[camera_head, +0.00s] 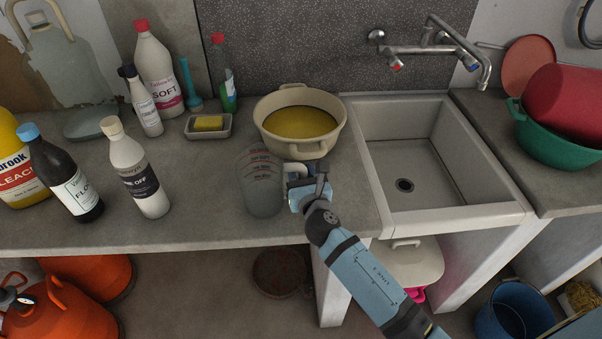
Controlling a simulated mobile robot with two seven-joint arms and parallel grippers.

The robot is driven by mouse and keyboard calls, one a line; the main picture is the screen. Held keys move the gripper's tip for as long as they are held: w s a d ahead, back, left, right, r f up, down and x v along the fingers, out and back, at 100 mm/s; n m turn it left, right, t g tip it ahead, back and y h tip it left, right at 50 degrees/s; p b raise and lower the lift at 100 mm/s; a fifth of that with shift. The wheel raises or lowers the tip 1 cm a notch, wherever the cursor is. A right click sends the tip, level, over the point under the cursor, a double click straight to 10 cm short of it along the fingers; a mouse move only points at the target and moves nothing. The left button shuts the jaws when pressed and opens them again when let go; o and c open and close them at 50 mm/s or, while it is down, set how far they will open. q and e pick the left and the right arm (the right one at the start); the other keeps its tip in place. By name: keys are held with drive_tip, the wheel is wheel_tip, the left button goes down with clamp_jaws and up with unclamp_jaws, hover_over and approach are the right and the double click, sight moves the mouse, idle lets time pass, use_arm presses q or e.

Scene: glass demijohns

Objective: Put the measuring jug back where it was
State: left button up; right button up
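The measuring jug (262,183) is clear with red markings and stands upright near the front of the grey counter, just in front of the cream basin; I cannot tell whether its base touches the counter. Its pale handle (295,170) points right. My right gripper (306,187) is at this handle, its arm coming from the lower right. The fingers partly hide the handle, and I cannot tell whether they are closed on it. My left gripper is not in view.
The cream basin (300,119) with yellow liquid stands close behind the jug, and the sink (408,145) is to the right. A yellow sponge (208,123) lies in a soap dish. Several bottles stand at left, including a white one (137,170). Counter left of the jug is clear.

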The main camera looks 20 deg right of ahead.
drive_tip(key=shift+o, duration=0.6)
drive_tip(key=shift+r, duration=0.15)
